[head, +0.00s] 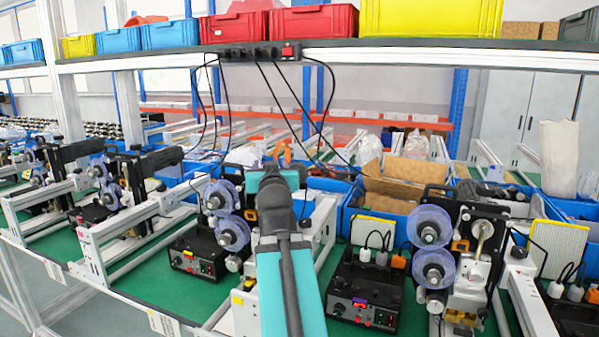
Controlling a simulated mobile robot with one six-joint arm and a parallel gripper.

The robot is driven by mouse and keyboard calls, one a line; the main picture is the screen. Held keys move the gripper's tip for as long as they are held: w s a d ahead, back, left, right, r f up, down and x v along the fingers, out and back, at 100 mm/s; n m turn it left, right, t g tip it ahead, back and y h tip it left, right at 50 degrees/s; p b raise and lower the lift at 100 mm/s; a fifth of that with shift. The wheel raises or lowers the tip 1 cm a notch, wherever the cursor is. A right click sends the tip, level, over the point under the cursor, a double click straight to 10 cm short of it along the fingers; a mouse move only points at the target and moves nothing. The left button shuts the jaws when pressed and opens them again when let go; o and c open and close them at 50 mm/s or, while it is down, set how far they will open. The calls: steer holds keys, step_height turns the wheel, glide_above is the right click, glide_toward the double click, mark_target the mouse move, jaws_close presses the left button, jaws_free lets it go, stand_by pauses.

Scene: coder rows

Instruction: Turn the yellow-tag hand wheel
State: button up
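Blue translucent round wheels show on the coder machines. One pair, an upper wheel (429,227) and a lower wheel (434,270), is right of my arm. Another pair, an upper wheel (222,197) and a lower wheel (233,234), is just left of it. A small yellow tag (238,300) is on a white block left of my forearm. I cannot tell which wheel carries a yellow tag. My teal and dark grey arm reaches forward between the two machines. My gripper's fingers do not show; the wrist and arm cover that area.
Black control boxes (366,292) stand on the green bench top (142,277). White metal rails and more coders line the left. Black cables (290,100) hang from the overhead shelf (350,56), which carries coloured bins. A blue bin with cardboard (397,196) is behind the right machine.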

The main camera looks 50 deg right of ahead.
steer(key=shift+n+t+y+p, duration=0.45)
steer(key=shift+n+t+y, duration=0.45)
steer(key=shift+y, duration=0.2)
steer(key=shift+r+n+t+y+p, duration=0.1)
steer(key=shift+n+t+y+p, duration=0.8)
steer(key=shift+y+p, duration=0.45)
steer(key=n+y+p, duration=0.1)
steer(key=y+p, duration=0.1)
steer(key=p, duration=0.2)
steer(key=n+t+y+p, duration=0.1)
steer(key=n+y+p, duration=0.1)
steer(key=p, duration=0.3)
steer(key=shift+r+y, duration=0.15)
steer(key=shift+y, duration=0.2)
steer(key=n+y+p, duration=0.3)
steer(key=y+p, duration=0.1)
steer(key=p, duration=0.1)
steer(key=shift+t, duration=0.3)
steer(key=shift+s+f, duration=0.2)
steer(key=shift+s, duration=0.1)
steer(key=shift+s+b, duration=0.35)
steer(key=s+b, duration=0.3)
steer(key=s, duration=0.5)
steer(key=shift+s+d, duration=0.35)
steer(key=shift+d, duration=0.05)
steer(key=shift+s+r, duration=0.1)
